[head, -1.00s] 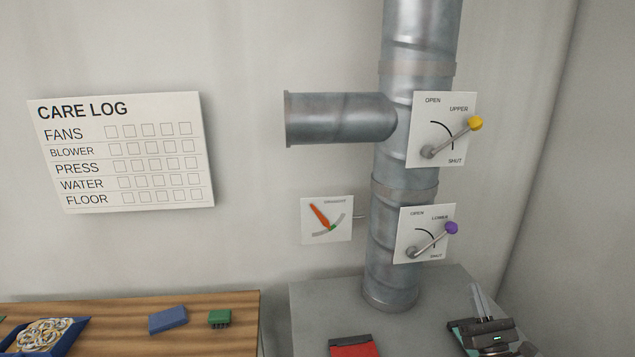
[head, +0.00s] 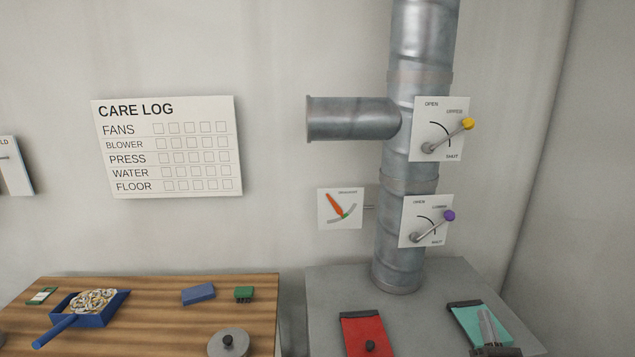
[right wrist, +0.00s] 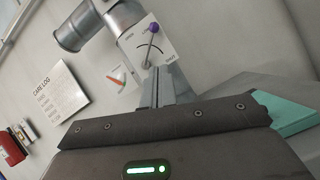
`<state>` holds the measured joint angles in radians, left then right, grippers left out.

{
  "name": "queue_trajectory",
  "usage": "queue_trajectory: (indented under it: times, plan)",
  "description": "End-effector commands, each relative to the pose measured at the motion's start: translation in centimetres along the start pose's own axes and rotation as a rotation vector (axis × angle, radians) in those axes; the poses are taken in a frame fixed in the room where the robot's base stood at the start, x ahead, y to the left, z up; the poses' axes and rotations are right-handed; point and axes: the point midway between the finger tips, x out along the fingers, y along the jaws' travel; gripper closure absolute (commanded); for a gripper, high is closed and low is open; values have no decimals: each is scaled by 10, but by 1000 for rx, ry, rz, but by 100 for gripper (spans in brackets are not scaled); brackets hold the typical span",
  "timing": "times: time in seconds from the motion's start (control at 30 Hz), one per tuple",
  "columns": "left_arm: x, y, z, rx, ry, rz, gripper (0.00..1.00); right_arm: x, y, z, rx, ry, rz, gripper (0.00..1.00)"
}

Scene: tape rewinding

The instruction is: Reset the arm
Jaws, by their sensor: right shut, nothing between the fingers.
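My right gripper (head: 488,328) is at the lower right of the head view, above the grey cabinet, in front of a teal panel. Its fingers are together and empty; they also show in the right wrist view (right wrist: 160,88), pointing toward the lower damper plate. The upper damper lever has a yellow knob (head: 468,124) and the lower one a purple knob (head: 449,215), which also shows in the right wrist view (right wrist: 154,29). Both levers point up and to the right, between the OPEN and SHUT marks. My left gripper is not in view.
The grey cabinet (head: 420,290) carries a red panel (head: 366,331) and the teal panel (head: 472,321). The wooden table (head: 150,305) holds a blue dustpan (head: 66,309) of shavings, a blue block (head: 198,294), a green brush (head: 243,293) and a round lid (head: 228,343). A metal duct (head: 408,160) rises behind.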

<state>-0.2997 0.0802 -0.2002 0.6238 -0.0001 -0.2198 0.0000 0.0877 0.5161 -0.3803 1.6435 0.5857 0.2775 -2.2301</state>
Motion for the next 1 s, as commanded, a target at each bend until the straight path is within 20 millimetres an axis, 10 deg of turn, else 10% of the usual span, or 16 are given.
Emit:
queue_trajectory:
  times: [0.37, 0.53, 0.7, 1.0]
  plan:
    - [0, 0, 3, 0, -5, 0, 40, -74, 18, -71, 739, 292, -377, 100]
    - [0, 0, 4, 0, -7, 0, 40, -160, 46, -106, 1258, 405, -822, 100]
    - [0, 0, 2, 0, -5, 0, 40, -246, 74, -109, 1597, 349, -1312, 100]
    - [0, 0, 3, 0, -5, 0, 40, -337, 103, -84, 1758, 84, -1847, 100]
